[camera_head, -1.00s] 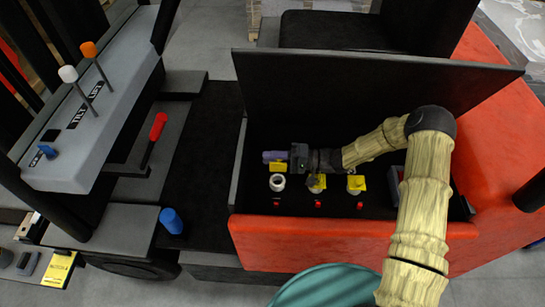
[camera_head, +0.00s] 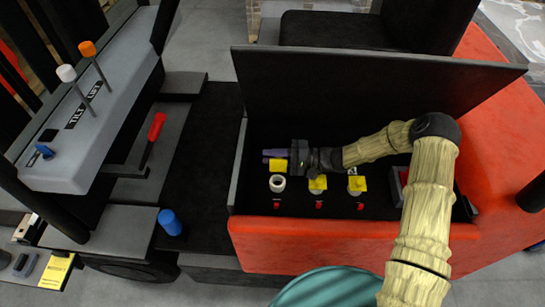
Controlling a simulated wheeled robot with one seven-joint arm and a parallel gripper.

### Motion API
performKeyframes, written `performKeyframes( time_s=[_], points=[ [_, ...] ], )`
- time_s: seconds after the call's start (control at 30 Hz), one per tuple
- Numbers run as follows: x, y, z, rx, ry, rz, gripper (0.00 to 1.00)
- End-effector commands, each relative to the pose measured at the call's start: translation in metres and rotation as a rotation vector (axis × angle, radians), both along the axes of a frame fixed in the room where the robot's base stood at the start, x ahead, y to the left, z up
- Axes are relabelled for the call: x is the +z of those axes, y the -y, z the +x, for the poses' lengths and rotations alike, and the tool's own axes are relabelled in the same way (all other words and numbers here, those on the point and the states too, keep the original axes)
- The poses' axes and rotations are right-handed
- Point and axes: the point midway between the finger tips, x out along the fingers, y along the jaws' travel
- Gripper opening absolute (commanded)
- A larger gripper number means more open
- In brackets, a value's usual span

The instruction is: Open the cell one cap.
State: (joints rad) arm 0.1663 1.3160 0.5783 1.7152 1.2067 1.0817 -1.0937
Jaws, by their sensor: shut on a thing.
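Three pale round cell openings stand in a row in the open black compartment. The leftmost cell opening (camera_head: 277,184) is uncovered, and its yellow cap (camera_head: 278,166) stands behind it. The middle yellow cap (camera_head: 317,182) and the right yellow cap (camera_head: 357,184) lie over their openings. I cannot read any cell numbers. My gripper (camera_head: 272,156) reaches in from the right, its purple-grey fingers pointing left just behind the leftmost opening. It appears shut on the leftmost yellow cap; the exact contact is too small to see.
The compartment's black lid (camera_head: 370,95) stands open behind my arm. A grey box (camera_head: 398,187) is at the compartment's right. Levers and a grey console (camera_head: 90,130) are at left.

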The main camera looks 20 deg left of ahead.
Motion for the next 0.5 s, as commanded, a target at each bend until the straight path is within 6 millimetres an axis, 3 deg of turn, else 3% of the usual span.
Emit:
performKeyframes(
  time_s=[0.13, 0.17, 0.23, 0.5],
  points=[
    [-0.0010, 0.0007, 0.0001, -0.001, 0.000, -0.002, 0.00],
    [-0.0010, 0.0007, 0.0001, -0.001, 0.001, -0.002, 0.27],
    [-0.0009, 0.0006, 0.0001, -0.001, 0.001, -0.002, 0.41],
    [-0.0004, 0.0005, 0.0001, -0.001, 0.002, -0.001, 0.42]
  ],
)
